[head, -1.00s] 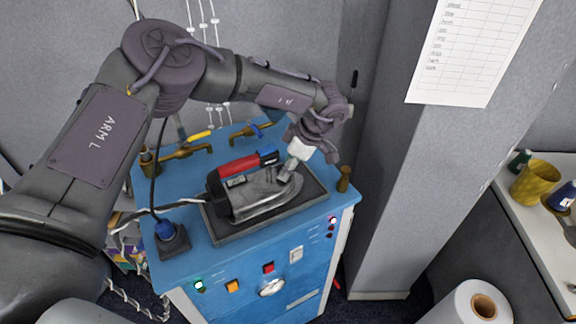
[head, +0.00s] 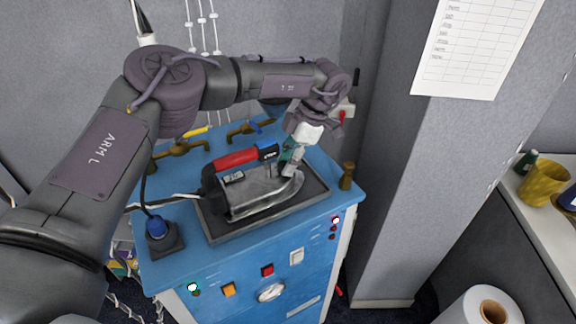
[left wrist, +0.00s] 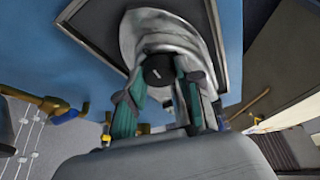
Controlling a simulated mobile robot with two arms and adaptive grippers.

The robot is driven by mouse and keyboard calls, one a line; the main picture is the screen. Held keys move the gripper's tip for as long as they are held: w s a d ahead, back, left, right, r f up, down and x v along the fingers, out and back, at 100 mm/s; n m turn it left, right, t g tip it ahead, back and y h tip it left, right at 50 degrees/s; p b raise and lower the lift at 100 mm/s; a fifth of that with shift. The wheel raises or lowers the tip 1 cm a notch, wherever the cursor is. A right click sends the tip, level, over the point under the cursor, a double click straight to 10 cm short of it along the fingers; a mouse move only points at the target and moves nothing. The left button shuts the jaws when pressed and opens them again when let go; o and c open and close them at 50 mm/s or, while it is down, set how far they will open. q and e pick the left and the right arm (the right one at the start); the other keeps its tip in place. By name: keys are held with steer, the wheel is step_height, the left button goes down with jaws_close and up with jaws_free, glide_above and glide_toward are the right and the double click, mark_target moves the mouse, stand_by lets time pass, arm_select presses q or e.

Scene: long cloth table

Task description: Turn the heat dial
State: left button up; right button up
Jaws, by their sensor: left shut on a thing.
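The iron (head: 255,192), grey-silver with a red handle (head: 236,158), lies on a dark plate (head: 222,234) on top of a blue station. My left gripper (head: 291,162) reaches down to the iron's right end, close by the blue end of the handle. In the left wrist view, the black round heat dial (left wrist: 157,70) with a short white mark sits on the grey iron body (left wrist: 165,28). The teal fingers of my left gripper (left wrist: 158,88) stand on either side of the dial and are shut on it. The dial is hidden in the head view. My right gripper is not in view.
The blue station (head: 180,268) has buttons and a gauge (head: 270,292) on its front. Brass taps (head: 180,148) stand behind the iron and a brass post (head: 347,176) to its right. A cable runs left from the iron. A grey pillar (head: 390,190) rises at right.

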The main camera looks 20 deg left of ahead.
arm_select(q)
steer(key=shift+w+n, duration=0.1)
steer(key=shift+n, duration=0.5)
steer(key=shift+b, duration=0.3)
jaws_close()
steer(key=o, duration=1.2)
jaws_free()
steer(key=shift+c, duration=0.2)
steer(key=v, duration=1.2)
steer(key=shift+w+a, duration=0.2)
steer(key=shift+w, duration=0.05)
steer(key=shift+g, duration=0.3)
